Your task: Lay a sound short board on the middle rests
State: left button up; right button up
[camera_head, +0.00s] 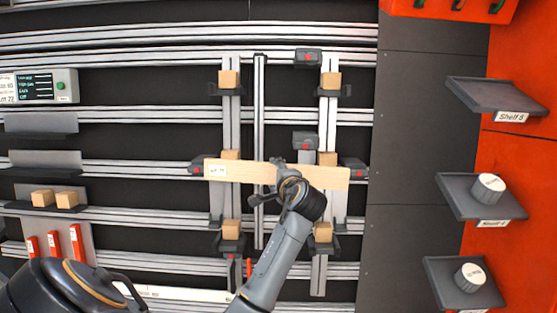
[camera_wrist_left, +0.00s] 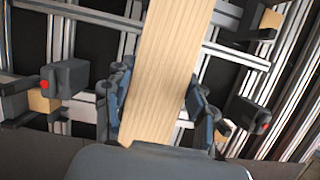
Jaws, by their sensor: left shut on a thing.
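A pale short wooden board (camera_head: 240,171) with a small white label at its left end lies level across the middle of the frame. My left gripper (camera_head: 281,178) is shut on it right of its centre; the left wrist view shows the board (camera_wrist_left: 168,65) between both fingers (camera_wrist_left: 157,100). The board overlaps the left middle wooden block (camera_head: 231,154) and the right middle block (camera_head: 327,158), partly hiding them. Whether it touches them or hovers cannot be told. Its ends are close to the left dark stop (camera_head: 197,165) and right stop (camera_head: 354,169). My right gripper is out of view.
Wooden blocks sit on the upper (camera_head: 229,79) and lower rests (camera_head: 231,229). A dark red-buttoned unit (camera_head: 305,141) stands just above the board. A ledge (camera_head: 67,207) with two wooden blocks is at left. Shelves (camera_head: 484,97) line the right side.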

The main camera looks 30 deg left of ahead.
pick_arm(q)
jog(key=shift+w+r+n+g+y, duration=0.3)
jog(key=shift+n, duration=0.1)
jog(key=shift+w+a+f+b, duration=0.3)
jog(key=shift+w+f+b, duration=0.35)
jog(key=shift+w+b, duration=0.25)
jog(key=shift+w+a+f+b, duration=0.35)
jog(key=shift+w+a+b, duration=0.3)
jog(key=shift+b, duration=0.4)
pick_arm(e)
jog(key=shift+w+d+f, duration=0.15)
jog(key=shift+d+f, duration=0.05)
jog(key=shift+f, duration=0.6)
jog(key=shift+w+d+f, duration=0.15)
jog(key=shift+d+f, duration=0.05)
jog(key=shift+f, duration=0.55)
pick_arm(q)
jog(key=shift+d, duration=0.1)
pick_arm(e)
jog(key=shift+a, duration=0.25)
